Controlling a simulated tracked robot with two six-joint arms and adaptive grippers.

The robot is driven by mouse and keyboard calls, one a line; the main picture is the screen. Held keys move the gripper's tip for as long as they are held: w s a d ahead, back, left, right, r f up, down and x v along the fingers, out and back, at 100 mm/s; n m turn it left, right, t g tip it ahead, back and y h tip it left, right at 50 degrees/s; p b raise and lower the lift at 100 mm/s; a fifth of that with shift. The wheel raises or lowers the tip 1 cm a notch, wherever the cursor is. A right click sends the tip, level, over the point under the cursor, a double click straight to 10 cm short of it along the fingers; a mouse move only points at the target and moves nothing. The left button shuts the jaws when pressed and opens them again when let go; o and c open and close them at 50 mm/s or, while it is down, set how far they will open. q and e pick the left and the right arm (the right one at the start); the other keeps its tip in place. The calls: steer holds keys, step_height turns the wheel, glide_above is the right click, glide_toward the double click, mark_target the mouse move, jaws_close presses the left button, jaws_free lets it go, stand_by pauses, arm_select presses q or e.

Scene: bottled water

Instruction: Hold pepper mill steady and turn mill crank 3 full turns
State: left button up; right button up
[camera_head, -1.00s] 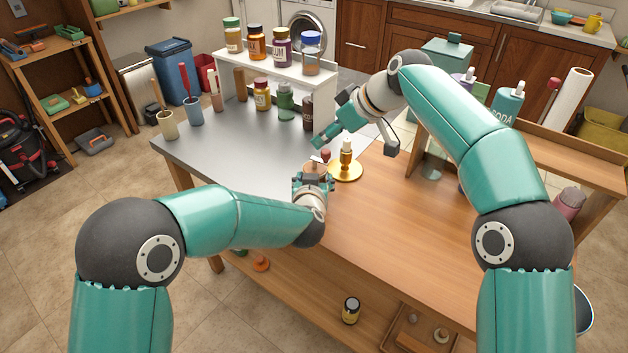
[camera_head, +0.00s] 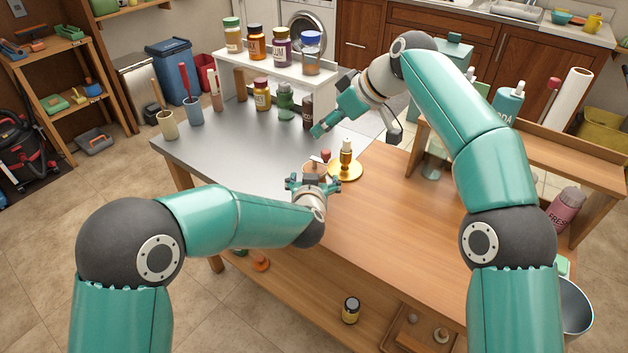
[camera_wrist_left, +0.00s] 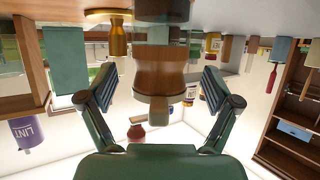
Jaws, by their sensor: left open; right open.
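The pepper mill (camera_head: 314,168) stands on the table, a small wooden body with a red-knobbed crank on top. My left gripper (camera_head: 312,181) is open in front of it and partly hides it. In the left wrist view, which looks upside down, the mill's wooden body (camera_wrist_left: 160,72) is between the spread fingers of the left gripper (camera_wrist_left: 155,86), with gaps on both sides. The red crank knob (camera_wrist_left: 137,131) shows low in that view. My right gripper (camera_head: 328,118) is open and empty, in the air above and behind the mill.
A white shelf (camera_head: 290,75) with several bottles is behind, and utensil holders (camera_head: 167,124) stand at the left. The wooden table front (camera_head: 390,240) is clear.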

arm_select(q)
steer(key=v, duration=1.2)
